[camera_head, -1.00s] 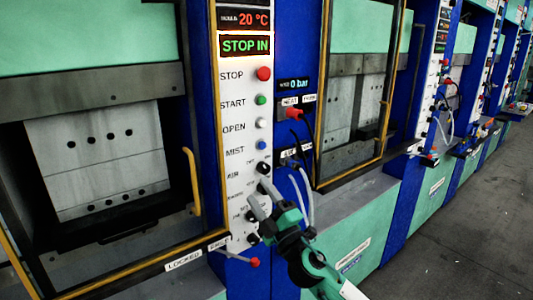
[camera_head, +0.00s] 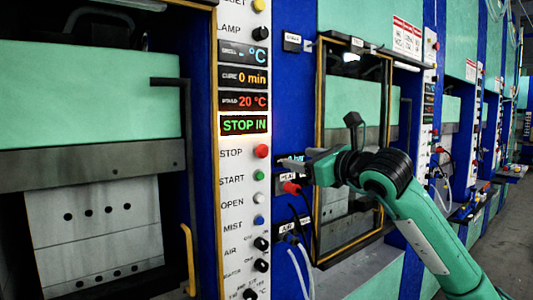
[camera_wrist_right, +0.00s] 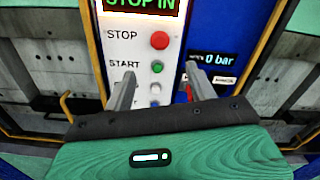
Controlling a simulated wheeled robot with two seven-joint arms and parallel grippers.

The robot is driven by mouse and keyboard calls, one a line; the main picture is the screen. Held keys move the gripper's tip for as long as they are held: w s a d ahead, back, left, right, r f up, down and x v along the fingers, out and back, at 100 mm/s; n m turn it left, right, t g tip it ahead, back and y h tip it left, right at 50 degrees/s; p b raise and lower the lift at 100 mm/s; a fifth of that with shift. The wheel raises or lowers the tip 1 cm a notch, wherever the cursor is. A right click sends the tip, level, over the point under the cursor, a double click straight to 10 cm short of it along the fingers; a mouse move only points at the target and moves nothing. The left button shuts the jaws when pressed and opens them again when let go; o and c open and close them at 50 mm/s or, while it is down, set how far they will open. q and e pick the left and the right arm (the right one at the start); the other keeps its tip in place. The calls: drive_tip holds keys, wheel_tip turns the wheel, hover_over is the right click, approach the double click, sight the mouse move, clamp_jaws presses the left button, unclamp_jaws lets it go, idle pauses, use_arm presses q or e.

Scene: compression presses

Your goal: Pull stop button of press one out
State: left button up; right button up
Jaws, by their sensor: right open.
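The red stop button (camera_head: 261,151) sits on the white control panel (camera_head: 232,200) of the nearest press, beside the label STOP. A display (camera_head: 245,125) above it reads STOP IN in green. My right gripper (camera_head: 296,163) is to the right of the panel, about level with the button and apart from it. In the right wrist view, the red button (camera_wrist_right: 160,40) appears above and between the two spread fingertips (camera_wrist_right: 160,72), with nothing between the fingers. The fingers are open. My left gripper is not in view.
Below the stop button are the green start button (camera_head: 259,175), a white button (camera_head: 259,197), a blue button (camera_head: 259,219) and black knobs (camera_head: 261,243). A red connector (camera_head: 291,188) with hoses sits right of the panel. More presses stand along the right.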

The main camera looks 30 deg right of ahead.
sight(265, 152)
drive_tip(key=w+p, duration=0.2)
drive_tip(key=w, duration=0.2)
drive_tip(key=w+p, duration=0.2)
drive_tip(key=w, duration=0.2)
drive_tip(key=w+a+p, duration=0.1)
drive_tip(key=w+p, duration=0.1)
drive_tip(key=w, duration=0.2)
drive_tip(key=shift+w+p, duration=0.3)
drive_tip(key=shift+p, duration=0.1)
drive_tip(key=shift+w+f, duration=0.1)
drive_tip(key=shift+w, duration=0.55)
drive_tip(key=shift+c, duration=0.5)
clamp_jaws()
drive_tip(key=shift+s+f+b, duration=0.2)
drive_tip(key=shift+s+b, duration=0.3)
drive_tip(key=shift+b, duration=0.4)
drive_tip(key=shift+s+r+b, duration=0.1)
drive_tip(key=shift+s+b, duration=0.2)
drive_tip(key=shift+b, duration=0.05)
drive_tip(key=shift+w, duration=0.1)
